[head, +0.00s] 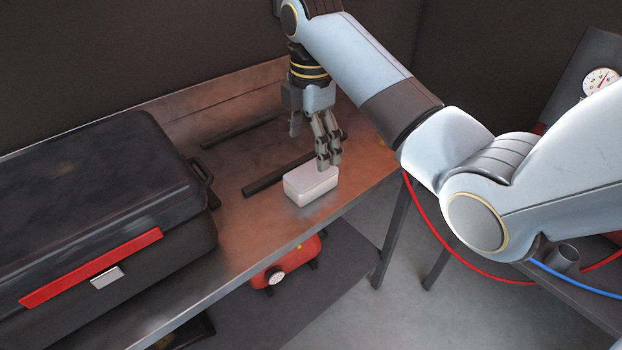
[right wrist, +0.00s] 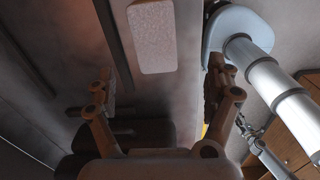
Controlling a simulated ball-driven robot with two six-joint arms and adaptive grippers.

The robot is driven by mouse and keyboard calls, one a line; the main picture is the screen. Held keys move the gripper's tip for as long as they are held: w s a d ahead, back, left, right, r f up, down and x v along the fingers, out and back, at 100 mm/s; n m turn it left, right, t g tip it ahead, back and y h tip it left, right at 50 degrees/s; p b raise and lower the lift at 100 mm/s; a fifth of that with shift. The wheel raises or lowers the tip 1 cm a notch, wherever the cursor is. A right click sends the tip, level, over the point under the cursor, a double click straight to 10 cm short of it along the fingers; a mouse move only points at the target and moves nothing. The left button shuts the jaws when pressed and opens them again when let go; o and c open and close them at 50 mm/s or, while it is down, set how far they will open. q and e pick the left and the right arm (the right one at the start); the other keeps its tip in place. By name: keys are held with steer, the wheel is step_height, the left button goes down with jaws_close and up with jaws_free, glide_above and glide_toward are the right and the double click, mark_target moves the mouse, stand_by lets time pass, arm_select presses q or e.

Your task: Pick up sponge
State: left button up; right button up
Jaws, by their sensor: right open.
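The sponge (head: 311,186) is a pale, whitish block lying flat on the metal workbench (head: 234,205), near its front edge. My right gripper (head: 327,160) points down just behind and above the sponge's right end in the head view. Whether it touches the sponge cannot be told there. In the right wrist view the sponge (right wrist: 153,37) is at the top middle, beyond the open fingers (right wrist: 168,100), with nothing between them. My left gripper does not show in either view.
A large black toolbox (head: 95,200) with a red strip fills the bench's left side. Dark bars (head: 280,176) lie behind the sponge. A red tank with a gauge (head: 287,262) sits below the bench. Red and blue hoses hang at the right. The bench's right end is clear.

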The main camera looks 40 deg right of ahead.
mark_target(311, 172)
steer(key=shift+w+r+n, duration=0.35)
steer(key=shift+w+n, duration=0.05)
steer(key=shift+w, duration=0.2)
step_height(311, 172, down, 5)
steer(key=shift+d+f, duration=0.1)
steer(key=shift+f, duration=0.05)
steer(key=f, duration=0.5)
steer(key=shift+s+d+f+p, duration=0.15)
steer(key=shift+d+p, duration=0.05)
steer(key=shift+p, duration=0.1)
steer(key=shift+c, duration=0.2)
steer(key=c, duration=0.9)
